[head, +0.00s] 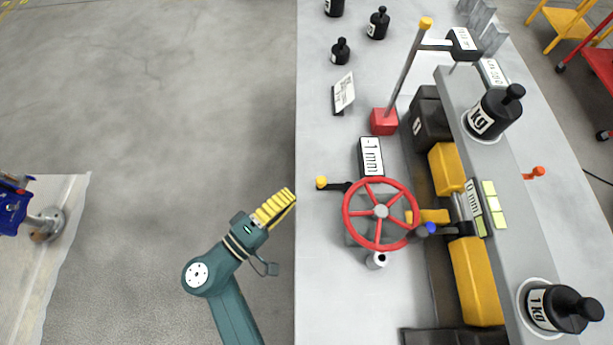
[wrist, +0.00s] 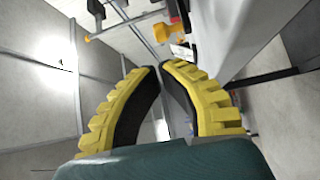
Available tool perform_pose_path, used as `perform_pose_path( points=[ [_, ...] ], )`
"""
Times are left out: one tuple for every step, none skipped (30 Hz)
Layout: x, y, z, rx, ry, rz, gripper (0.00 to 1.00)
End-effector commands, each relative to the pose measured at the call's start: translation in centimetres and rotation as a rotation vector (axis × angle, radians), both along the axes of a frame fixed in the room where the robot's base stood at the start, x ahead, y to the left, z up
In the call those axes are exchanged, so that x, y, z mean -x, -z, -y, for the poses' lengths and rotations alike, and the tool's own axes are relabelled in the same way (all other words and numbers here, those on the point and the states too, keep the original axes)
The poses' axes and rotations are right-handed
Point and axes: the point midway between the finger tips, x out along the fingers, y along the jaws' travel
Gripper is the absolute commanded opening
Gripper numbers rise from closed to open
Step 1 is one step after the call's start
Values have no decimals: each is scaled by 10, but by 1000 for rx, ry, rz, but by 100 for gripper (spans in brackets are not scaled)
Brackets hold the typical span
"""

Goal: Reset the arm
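My gripper (head: 274,207) is on the end of my teal arm in the head view, left of the grey workbench's left edge and above the floor. It is to the left of the red handwheel (head: 381,213) and apart from it. Its two yellow ridged fingers with black inner pads also show in the wrist view (wrist: 160,68). The fingers bow inward and their tips nearly meet, with only a thin gap. Nothing is seen between them.
The workbench (head: 325,285) carries a yellow-tipped lever (head: 408,65), black weights (head: 497,112) and a small yellow-knobbed crank (head: 333,185). Bare concrete floor (head: 140,110) lies left of the bench. A blue object (head: 12,207) stands at the far left.

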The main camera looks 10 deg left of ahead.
Motion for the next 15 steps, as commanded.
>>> perform_pose_path(
  points=[
    [9,0,-9,1,-8,0,0],
    [14,0,-13,0,-7,0,0],
    [19,0,-18,0,-6,1,0],
    [22,0,-21,-1,-7,1,0],
    [25,0,-23,-1,-5,2,0],
    [28,0,-26,-2,-5,2,0],
    [30,0,-27,-2,-5,2,0],
    [31,1,-27,-1,-4,3,0],
    [32,0,-28,-2,-3,3,0],
    [33,0,-28,-2,-2,3,0],
    [33,0,-28,-2,-2,3,0],
    [33,0,-28,-2,-2,3,0],
    [33,0,-28,-2,-2,3,0],
    [33,0,-28,-2,-2,3,0],
    [33,0,-28,-2,-2,3,0]
  ],
)
